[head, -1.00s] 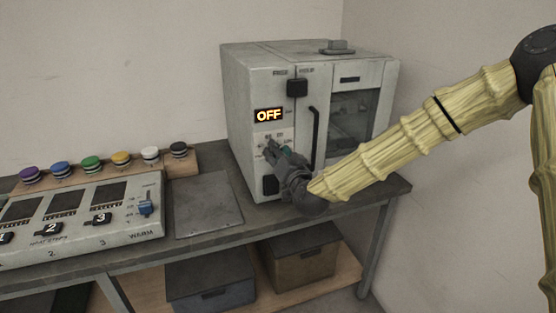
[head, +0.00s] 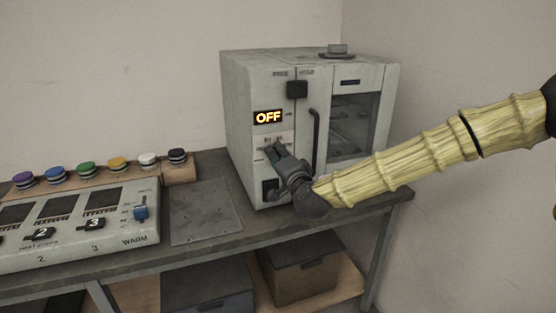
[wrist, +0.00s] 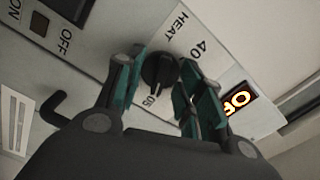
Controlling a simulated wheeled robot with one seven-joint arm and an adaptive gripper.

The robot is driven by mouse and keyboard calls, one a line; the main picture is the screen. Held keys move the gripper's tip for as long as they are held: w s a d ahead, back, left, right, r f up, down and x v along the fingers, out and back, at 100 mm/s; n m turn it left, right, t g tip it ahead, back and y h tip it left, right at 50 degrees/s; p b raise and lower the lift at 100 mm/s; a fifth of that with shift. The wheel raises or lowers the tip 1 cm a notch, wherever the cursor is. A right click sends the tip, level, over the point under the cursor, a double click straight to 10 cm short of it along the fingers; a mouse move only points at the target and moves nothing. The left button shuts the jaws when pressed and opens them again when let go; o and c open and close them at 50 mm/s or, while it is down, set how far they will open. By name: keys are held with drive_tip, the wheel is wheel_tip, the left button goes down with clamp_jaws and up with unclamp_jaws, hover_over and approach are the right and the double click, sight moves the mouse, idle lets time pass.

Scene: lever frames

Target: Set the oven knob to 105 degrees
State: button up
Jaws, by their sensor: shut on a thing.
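The white oven (head: 240,165) stands on the bench in the head view, and its display (head: 268,117) reads OFF. In the wrist view the round black oven knob (wrist: 159,72) sits on the panel, with HEAT and 40 printed near it and other marks partly hidden. The display also shows in the wrist view (wrist: 238,100).
The oven's door handle (head: 315,140) is just right of my gripper. A black block (head: 297,89) is above it on the front. A panel with a blue slider (head: 141,213) and a row of coloured buttons (head: 100,167) lie to the left. A flat grey plate (head: 205,212) lies between.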

idle(0.4)
drive_tip(key=o, duration=1)
drive_tip(key=shift+d, duration=0.15)
drive_tip(key=v, duration=1.2)
